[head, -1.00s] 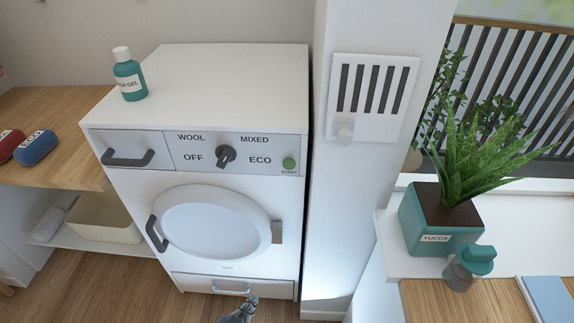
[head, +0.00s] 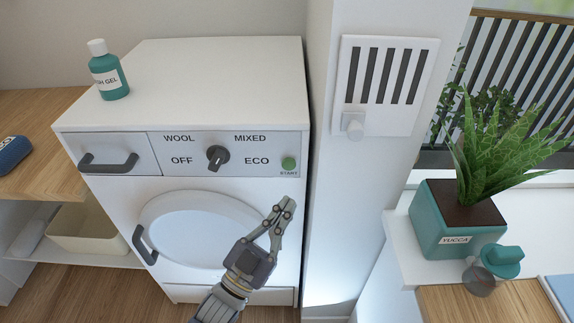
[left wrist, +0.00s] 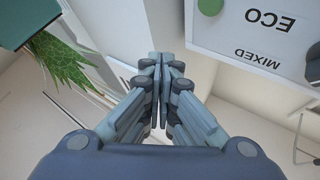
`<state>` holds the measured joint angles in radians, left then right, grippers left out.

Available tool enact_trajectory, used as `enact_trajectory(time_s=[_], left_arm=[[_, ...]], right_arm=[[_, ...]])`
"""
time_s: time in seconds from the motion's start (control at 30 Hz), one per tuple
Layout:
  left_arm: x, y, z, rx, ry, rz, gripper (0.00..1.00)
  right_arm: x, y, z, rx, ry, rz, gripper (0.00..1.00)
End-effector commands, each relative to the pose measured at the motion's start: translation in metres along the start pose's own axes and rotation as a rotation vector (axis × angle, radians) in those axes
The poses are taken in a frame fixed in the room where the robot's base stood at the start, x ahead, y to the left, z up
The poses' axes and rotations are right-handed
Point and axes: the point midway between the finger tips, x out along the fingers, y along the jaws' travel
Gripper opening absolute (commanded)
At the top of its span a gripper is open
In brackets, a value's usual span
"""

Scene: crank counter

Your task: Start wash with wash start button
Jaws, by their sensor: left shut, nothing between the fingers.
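The green round start button (head: 288,164) sits at the right end of the washer's control panel, above the word START. It also shows at the top of the left wrist view (left wrist: 210,6). The white washer (head: 215,75) has a dark program knob (head: 217,157) among the words WOOL, MIXED, OFF and ECO. Its round door (head: 190,235) is shut. My left gripper (head: 288,203) is shut and empty, in front of the washer and a little below the button in the head view, apart from it. My right gripper is not in view.
A teal bottle (head: 108,72) stands on the washer top. A vent panel (head: 386,85) with a small knob is on the white wall column at right. A potted yucca (head: 458,215) stands on the ledge beyond. A drawer handle (head: 108,162) juts out left of the panel.

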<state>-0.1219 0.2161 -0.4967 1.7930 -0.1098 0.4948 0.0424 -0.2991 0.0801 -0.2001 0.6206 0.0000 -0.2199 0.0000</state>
Motion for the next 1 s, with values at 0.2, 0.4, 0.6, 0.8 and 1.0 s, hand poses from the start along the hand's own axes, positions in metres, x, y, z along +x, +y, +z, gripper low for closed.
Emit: enact_trajectory(time_s=[0.2,0.4,0.6,0.8,1.0], left_arm=[[0.001,0.001,-0.003,0.001,0.009,0.002,0.0],[0.002,0.0,-0.002,0.001,0.008,0.002,0.0],[0.012,-0.008,0.007,0.003,0.011,0.001,0.0],[0.032,-0.022,0.022,0.003,0.01,0.001,0.0],[0.05,-0.035,0.035,0.003,0.009,0.002,0.0]], right_arm=[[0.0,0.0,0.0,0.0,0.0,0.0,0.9],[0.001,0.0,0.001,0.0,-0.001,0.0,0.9],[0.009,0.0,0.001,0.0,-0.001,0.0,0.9],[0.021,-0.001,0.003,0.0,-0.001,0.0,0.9],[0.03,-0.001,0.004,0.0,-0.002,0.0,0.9]])
